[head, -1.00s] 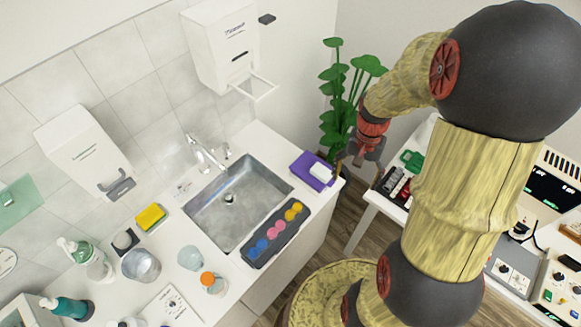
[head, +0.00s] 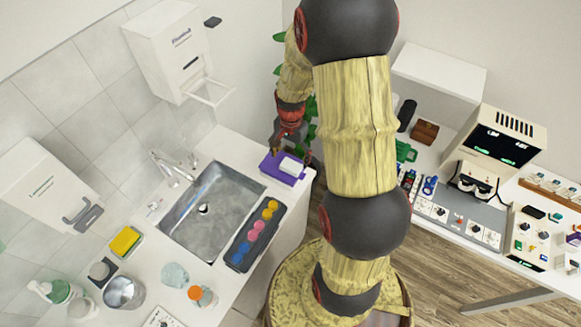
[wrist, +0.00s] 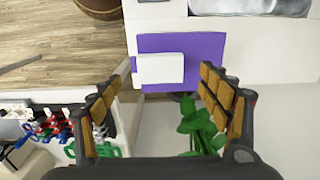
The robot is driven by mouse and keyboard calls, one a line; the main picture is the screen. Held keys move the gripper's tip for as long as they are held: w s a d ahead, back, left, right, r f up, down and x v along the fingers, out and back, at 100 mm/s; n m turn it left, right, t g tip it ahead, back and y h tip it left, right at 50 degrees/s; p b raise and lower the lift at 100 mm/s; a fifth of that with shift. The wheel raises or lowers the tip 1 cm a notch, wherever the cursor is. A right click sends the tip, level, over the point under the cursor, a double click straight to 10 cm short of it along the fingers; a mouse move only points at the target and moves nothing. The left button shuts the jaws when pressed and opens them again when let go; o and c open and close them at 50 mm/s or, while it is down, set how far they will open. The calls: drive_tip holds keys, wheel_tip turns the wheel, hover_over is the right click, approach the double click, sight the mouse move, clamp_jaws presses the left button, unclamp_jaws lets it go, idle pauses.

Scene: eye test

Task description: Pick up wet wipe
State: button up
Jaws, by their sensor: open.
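The wet wipe pack (head: 270,167) is purple with a white lid (head: 291,165). It lies at the counter's right end, beyond the sink. In the wrist view the purple pack (wrist: 206,47) and its white lid show ahead of the fingers. My gripper (head: 289,147) is at the pack's far edge in the head view and partly covers it. In the wrist view my gripper (wrist: 161,80) has its two fingers spread wide and empty, with the pack in line with the gap. I cannot tell the height above the pack.
A metal sink (head: 190,225) and a dark tray of coloured discs (head: 255,230) stand beside the pack. A green plant (wrist: 200,128) is close to my right finger in the wrist view. A bench with devices (head: 470,215) is at the right.

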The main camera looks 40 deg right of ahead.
sight(291, 165)
drive_tip(key=shift+w+d+f, duration=0.1)
drive_tip(key=shift+f, duration=1.3)
drive_tip(key=shift+d+f, duration=0.1)
drive_tip(key=shift+f, duration=1.25)
drive_tip(key=c, duration=0.3)
drive_tip(key=c, duration=0.6)
drive_tip(key=shift+r, duration=0.15)
